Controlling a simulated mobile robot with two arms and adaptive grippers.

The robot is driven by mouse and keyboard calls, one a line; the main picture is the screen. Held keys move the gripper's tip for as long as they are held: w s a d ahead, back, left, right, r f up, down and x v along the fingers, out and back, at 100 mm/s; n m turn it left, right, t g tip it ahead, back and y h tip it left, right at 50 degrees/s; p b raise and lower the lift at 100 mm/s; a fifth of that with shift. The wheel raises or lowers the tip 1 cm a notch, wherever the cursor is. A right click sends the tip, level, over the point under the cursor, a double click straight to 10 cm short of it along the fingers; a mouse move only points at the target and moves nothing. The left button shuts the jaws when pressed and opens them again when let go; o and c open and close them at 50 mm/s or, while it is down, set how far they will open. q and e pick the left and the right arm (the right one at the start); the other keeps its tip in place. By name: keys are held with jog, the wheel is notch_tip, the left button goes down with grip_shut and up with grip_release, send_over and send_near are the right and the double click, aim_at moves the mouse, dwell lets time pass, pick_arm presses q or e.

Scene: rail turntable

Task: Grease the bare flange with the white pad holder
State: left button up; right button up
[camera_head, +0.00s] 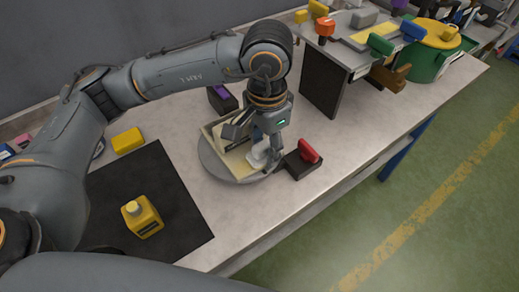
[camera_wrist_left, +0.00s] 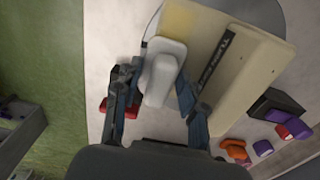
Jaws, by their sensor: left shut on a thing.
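My left gripper (camera_head: 264,146) is shut on the white pad holder (camera_head: 259,157) above the turntable (camera_head: 215,160). In the left wrist view, the white pad holder (camera_wrist_left: 163,72) sits between the fingers (camera_wrist_left: 158,92). A cream rail piece (camera_head: 236,162) lies on the grey round turntable; it also shows in the wrist view (camera_wrist_left: 250,75), with a dark strip (camera_wrist_left: 216,60) along it. A yellowish patch (camera_wrist_left: 178,18) shows on the cream surface beyond the holder. The holder overlaps one side of the rail piece; contact underneath is hidden. My right gripper is not in view.
A red-handled holder (camera_head: 308,150) in a dark block stands close right of the turntable, a purple one (camera_head: 222,92) behind it. A dark panel (camera_head: 322,85) and green pot (camera_head: 430,58) stand farther right.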

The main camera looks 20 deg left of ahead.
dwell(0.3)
pick_arm(q)
jog(key=shift+w+d+f+b, duration=0.1)
jog(key=shift+w+d+b, duration=0.6)
jog(key=shift+w, duration=0.15)
jog(key=shift+s+a, duration=0.1)
jog(key=shift+s+a+b, duration=0.55)
jog(key=shift+s, duration=0.25)
jog(key=shift+s+a+f, duration=0.1)
jog(key=shift+f, duration=0.05)
jog(key=shift+s+a, duration=0.15)
jog(key=shift+s+a+b, duration=0.45)
jog(key=shift+s, duration=0.1)
